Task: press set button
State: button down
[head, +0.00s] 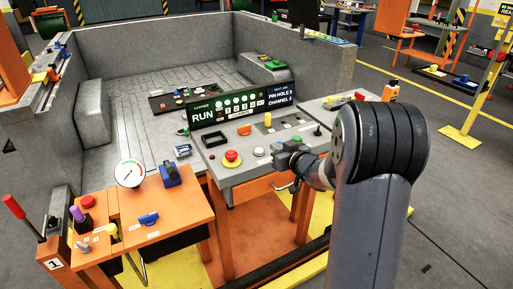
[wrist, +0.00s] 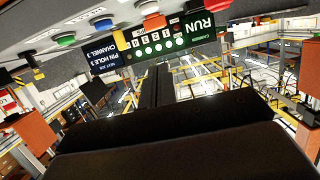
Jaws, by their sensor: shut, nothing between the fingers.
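The grey control panel (head: 222,178) carries a red mushroom button (head: 231,156), a white button (head: 258,151) and an orange knob (head: 243,130). A green button (head: 296,139) shows just behind my gripper (head: 283,156). No label reading "set" is legible, so I cannot tell which one is the set button. My gripper is shut and empty, over the right part of the panel; contact cannot be judged. In the wrist view, which is upside down, my closed fingers (wrist: 158,78) point towards the display board.
A yellow lever (head: 267,120) and black joystick (head: 317,131) stand on the panel. An orange bench (head: 185,217) with a dial gauge (head: 129,173) is at left.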

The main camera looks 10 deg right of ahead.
send_over(262, 157)
jog(key=f, duration=0.2)
jog(key=shift+w+f+p, duration=0.25)
jog(key=shift+f+p, duration=0.1)
jog(key=shift+p, duration=0.05)
notch_tip(262, 157, down, 3)
jog(key=shift+s+r, duration=0.15)
jog(key=shift+f, duration=0.55)
